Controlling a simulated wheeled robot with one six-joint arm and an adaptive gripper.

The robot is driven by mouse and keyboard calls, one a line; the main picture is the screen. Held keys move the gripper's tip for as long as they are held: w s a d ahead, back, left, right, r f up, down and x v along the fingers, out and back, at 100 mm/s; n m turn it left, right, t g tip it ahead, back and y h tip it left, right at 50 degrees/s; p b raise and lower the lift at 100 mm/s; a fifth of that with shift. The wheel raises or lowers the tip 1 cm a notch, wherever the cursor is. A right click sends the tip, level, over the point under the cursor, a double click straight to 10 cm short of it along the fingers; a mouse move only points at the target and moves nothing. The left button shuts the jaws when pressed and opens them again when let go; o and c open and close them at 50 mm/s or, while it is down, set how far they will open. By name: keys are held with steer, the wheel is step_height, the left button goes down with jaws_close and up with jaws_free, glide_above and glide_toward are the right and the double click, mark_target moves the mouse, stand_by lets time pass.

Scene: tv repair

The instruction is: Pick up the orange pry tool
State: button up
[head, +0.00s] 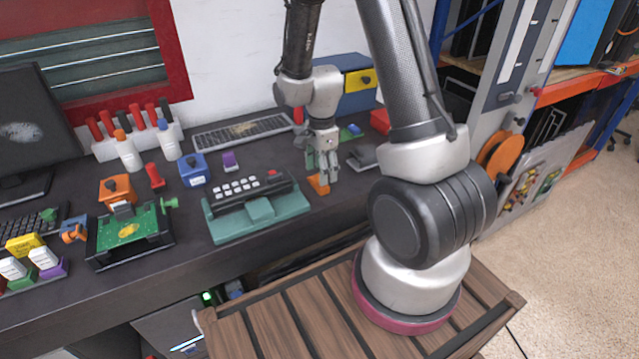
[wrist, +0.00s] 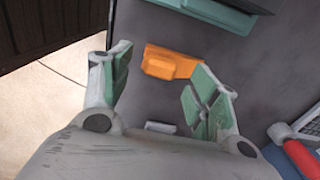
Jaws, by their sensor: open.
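The orange pry tool (head: 319,186) lies flat on the dark workbench, just right of the teal stand. In the wrist view the orange pry tool (wrist: 170,64) shows beyond and between my fingertips, nearer the right one. My gripper (head: 322,168) points down close above the tool in the head view. In the wrist view my gripper (wrist: 160,72) is open with green pads, and nothing is between the pads. In the head view the fingers partly hide the tool.
The teal stand (head: 262,222) with a black keypad device is close left of the tool. A dark grey object (head: 362,158) lies to the right. A keyboard (head: 240,132) lies behind. In the wrist view a red-handled item (wrist: 300,155) is at lower right.

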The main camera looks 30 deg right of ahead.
steer(key=shift+f, duration=1.55)
steer(key=c, duration=1.1)
steer(key=shift+r, duration=0.15)
step_height(320, 180, up, 10)
steer(key=shift+f, duration=0.1)
